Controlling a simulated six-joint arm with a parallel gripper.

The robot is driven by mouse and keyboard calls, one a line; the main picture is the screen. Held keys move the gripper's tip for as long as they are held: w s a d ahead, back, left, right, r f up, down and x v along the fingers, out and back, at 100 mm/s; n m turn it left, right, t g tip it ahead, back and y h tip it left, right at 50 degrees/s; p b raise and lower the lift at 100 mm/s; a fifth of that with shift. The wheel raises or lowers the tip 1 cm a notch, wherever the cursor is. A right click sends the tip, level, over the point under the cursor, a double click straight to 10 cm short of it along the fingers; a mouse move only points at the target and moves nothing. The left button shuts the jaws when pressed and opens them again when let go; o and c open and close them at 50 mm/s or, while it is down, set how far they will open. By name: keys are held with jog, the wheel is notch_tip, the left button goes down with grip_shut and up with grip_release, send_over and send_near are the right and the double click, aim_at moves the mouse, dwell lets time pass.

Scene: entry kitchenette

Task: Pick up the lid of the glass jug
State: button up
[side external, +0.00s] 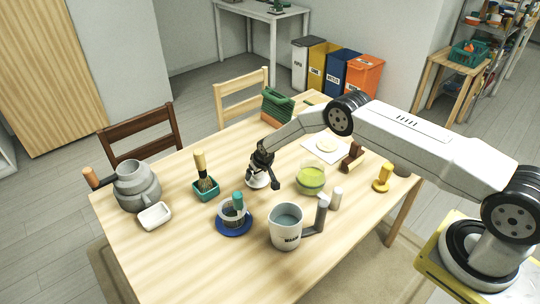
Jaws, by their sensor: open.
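My gripper (264,175) is open and points down over the middle of the table. A small white object (256,182) lies right under its fingers and is partly hidden by them. I cannot tell whether this is the lid or whether the fingers touch it. A round clear vessel with yellow-green contents (311,180) stands just right of my gripper. It may be the glass jug, but the picture is too small to be sure. A grey jug-like mug (286,230) with a handle stands nearer the front.
A grey pot (138,188) and white dish (154,216) are at the left. The front-left tabletop is clear.

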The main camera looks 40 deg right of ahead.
jog(key=shift+w+f, duration=0.1)
jog(key=shift+f, duration=0.05)
dwell(0.4)
grip_shut()
jog(key=shift+r, duration=0.2)
jog(key=shift+r, duration=1.35)
jog(key=s+r, duration=0.9)
jog(key=s, duration=0.5)
jog(key=shift+a+r, duration=0.15)
jog(key=shift+r, duration=0.25)
